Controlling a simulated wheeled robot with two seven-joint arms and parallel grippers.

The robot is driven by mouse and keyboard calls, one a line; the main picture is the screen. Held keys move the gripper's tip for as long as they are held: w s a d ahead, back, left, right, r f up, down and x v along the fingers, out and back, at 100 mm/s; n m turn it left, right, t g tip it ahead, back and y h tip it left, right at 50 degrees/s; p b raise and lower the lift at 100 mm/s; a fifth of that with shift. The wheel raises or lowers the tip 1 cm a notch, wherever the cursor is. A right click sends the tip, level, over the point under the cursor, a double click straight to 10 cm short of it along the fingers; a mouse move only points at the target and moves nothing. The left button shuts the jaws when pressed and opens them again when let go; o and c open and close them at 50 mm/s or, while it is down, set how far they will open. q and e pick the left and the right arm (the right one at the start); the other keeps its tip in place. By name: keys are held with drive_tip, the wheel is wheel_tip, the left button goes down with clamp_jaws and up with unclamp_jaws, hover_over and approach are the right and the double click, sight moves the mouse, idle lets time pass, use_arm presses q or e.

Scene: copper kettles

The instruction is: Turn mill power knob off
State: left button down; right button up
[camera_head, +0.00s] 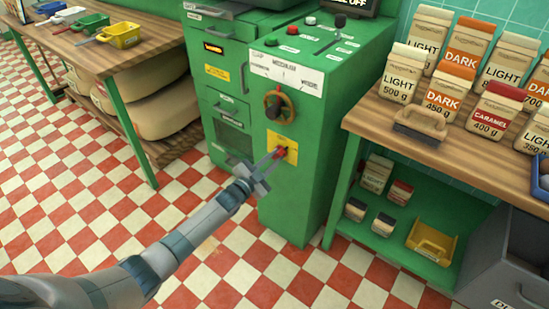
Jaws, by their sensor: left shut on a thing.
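The green mill cabinet (300,190) stands in the middle of the head view. On its front is a yellow plate (291,153) with a small red knob (280,152), the likely power knob. My left gripper (276,157) reaches up from the lower left, its fingers shut on the red knob. The fingers partly hide the knob, so its turned position cannot be told. My right gripper is not in view.
A wooden bench (97,58) with scoops is at the upper left. The checkered floor in front is clear.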

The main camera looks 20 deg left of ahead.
use_arm(q)
drive_tip(key=shift+n, duration=0.9)
drive_tip(key=shift+a+n, duration=0.1)
drive_tip(key=shift+n, duration=0.9)
drive_tip(key=n, duration=0.2)
drive_tip(key=shift+a+n, duration=0.1)
drive_tip(key=shift+n, duration=0.6)
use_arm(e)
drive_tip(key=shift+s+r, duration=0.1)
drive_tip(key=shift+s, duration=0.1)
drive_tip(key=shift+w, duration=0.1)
use_arm(q)
drive_tip(key=c, duration=1.7)
unclamp_jaws()
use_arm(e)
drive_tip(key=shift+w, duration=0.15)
